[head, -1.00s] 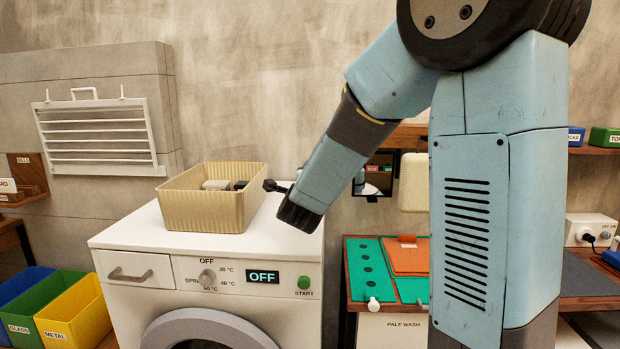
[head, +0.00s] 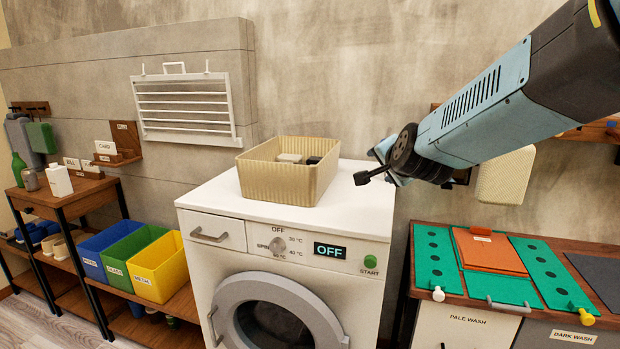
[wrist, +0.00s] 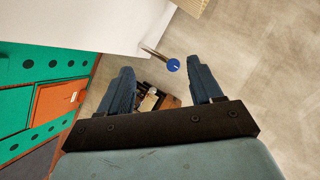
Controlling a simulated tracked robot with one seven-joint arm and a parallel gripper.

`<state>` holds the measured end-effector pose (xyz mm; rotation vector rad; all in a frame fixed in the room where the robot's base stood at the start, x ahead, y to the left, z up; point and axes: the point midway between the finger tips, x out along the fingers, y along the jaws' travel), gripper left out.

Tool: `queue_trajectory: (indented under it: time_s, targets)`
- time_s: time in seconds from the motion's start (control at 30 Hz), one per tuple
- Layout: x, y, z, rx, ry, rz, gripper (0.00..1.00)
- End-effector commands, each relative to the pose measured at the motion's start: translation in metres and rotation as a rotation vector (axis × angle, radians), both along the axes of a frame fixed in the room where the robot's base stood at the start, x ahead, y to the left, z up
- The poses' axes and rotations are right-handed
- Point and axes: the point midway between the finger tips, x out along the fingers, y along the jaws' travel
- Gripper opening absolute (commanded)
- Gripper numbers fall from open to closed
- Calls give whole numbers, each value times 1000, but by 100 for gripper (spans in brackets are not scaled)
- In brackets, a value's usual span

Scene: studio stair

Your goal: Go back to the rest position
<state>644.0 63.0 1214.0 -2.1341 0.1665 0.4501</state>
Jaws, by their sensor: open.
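My gripper shows in the wrist view (wrist: 162,82) with two dark blue fingers spread apart. Nothing is between the fingertips at close range; a blue round knob (wrist: 173,65) on a metal rod shows beyond them, and I cannot tell its distance. In the head view my arm reaches in from the upper right, and its wrist end is in front of the wall, right of the beige bin (head: 288,180). The fingers are mostly hidden there. The bin stands on the white washing machine (head: 330,212) and holds light and dark items.
A green-topped bench (head: 516,291) with an orange panel (head: 489,251) is at the right. Blue, green and yellow sorting bins (head: 160,268) stand at lower left beside a wooden shelf (head: 62,197). A white rack (head: 187,105) hangs on the wall. Floor shows at lower left.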

Motion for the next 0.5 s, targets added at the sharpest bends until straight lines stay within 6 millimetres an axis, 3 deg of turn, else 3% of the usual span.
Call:
queue_trajectory:
  time_s: [0.27,0.5]
  targets:
    - [-94,-13,-9,-340,229,260,65]
    - [-184,-39,-26,-603,442,471,65]
